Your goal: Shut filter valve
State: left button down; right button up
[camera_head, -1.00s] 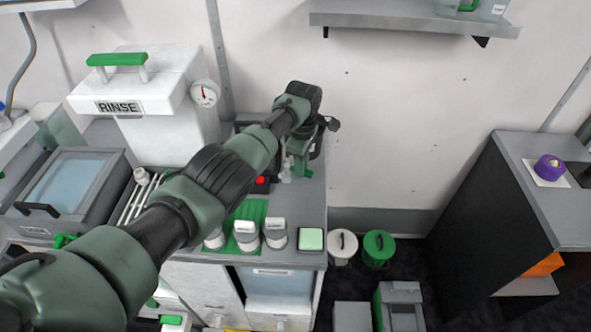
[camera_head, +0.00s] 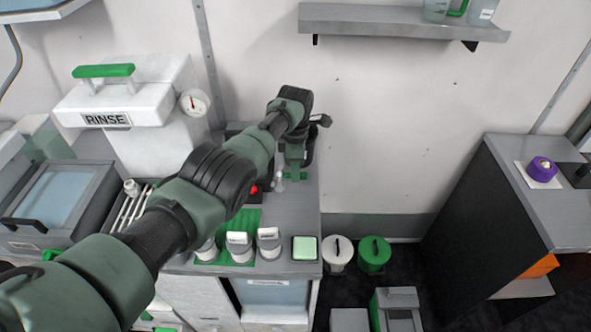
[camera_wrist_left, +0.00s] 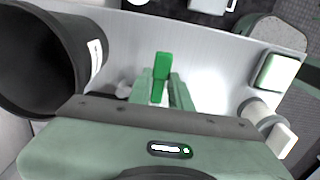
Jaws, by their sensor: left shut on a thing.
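My left gripper (camera_wrist_left: 160,92) shows in the left wrist view, its two green fingers closed on the green lever (camera_wrist_left: 162,66). The lever looks like the filter valve's handle, and it stands up between the fingertips. In the head view my left arm reaches across the counter from the lower left. The left gripper (camera_head: 295,165) points down behind the counter's front row of fittings. The valve body is mostly hidden by the wrist and gripper, so I cannot tell the valve's exact position. My right gripper is in neither view.
A white RINSE tank (camera_head: 130,105) with a gauge stands at the left. A black cylinder (camera_wrist_left: 45,60) is close left of the gripper in the wrist view. White-topped fittings (camera_head: 269,240) and a pale green pad (camera_head: 305,248) line the counter front. A shelf (camera_head: 400,25) hangs above.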

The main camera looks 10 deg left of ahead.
pick_arm(q)
jog(key=shift+a, duration=0.1)
jog(key=c, duration=1.3)
grip_release()
jog(key=shift+r, duration=0.15)
jog(key=shift+r, duration=0.35)
notch_tip(320, 180, up, 7)
jog(key=shift+f+p, duration=0.1)
jog(key=shift+p, duration=0.35)
